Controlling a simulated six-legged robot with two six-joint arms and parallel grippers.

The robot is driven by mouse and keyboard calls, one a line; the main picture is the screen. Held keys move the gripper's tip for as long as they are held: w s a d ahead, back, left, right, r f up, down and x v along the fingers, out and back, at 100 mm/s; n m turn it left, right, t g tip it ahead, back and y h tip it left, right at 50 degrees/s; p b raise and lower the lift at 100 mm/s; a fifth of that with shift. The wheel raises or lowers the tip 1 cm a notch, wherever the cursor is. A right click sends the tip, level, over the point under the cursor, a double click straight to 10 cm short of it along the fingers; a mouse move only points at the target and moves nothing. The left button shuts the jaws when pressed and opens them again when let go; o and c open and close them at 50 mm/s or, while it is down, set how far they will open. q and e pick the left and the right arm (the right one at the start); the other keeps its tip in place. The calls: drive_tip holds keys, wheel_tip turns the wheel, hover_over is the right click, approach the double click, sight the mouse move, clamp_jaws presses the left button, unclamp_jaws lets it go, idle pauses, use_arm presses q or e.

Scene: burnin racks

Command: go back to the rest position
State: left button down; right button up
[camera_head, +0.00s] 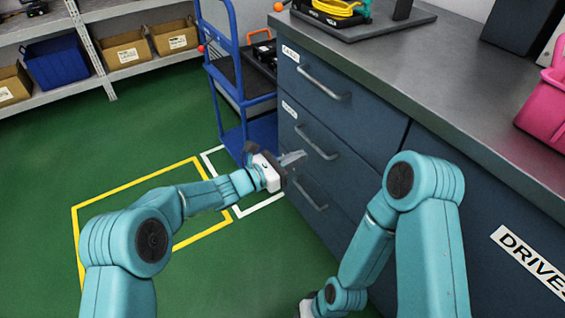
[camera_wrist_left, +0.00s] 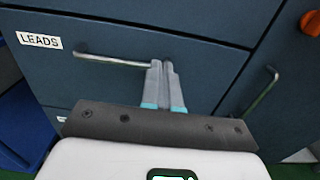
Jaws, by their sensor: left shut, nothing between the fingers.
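My left gripper (camera_head: 298,157) reaches out in front of the blue drawer cabinet (camera_head: 345,125) in the head view. Its fingers are together and empty. In the left wrist view the shut fingers (camera_wrist_left: 161,65) point at the drawer fronts, and their tips overlap the end of the handle (camera_wrist_left: 110,61) of the drawer labelled LEADS. I cannot tell whether they touch it. My right arm (camera_head: 365,245) is bent downward in front of the cabinet. Only a white bit of its hand shows at the bottom edge of the head view; its fingers are hidden.
The grey counter (camera_head: 430,75) carries a yellow cable coil (camera_head: 335,8) and a pink bin (camera_head: 548,105). A blue trolley (camera_head: 240,95) stands beyond the cabinet. Shelves with boxes (camera_head: 125,50) are at the back left. The green floor is clear on the left.

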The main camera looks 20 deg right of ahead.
use_arm(q)
drive_tip(key=s+a+f+m+g+y, duration=0.3)
drive_tip(key=s+a+f, duration=0.35)
drive_tip(key=f, duration=0.25)
drive_tip(key=s+a+f+m+g+y, duration=0.2)
drive_tip(key=s+a+f+y, duration=0.2)
drive_tip(key=s+a+f, duration=0.4)
drive_tip(key=s+a+f+m+y, duration=0.3)
drive_tip(key=s+a+f+m, duration=0.2)
drive_tip(key=s+a+m, duration=0.25)
drive_tip(key=s+a+f+m+y, duration=0.3)
drive_tip(key=s+a+f+m, duration=0.1)
drive_tip(key=s+a+m, duration=0.4)
wheel_tip(320, 180, up, 27)
drive_tip(key=s+p, duration=0.1)
drive_tip(key=p, duration=2.6)
drive_tip(key=shift+s+d+f+n, duration=0.15)
drive_tip(key=shift+s+f+n, duration=0.1)
drive_tip(key=shift+n, duration=0.2)
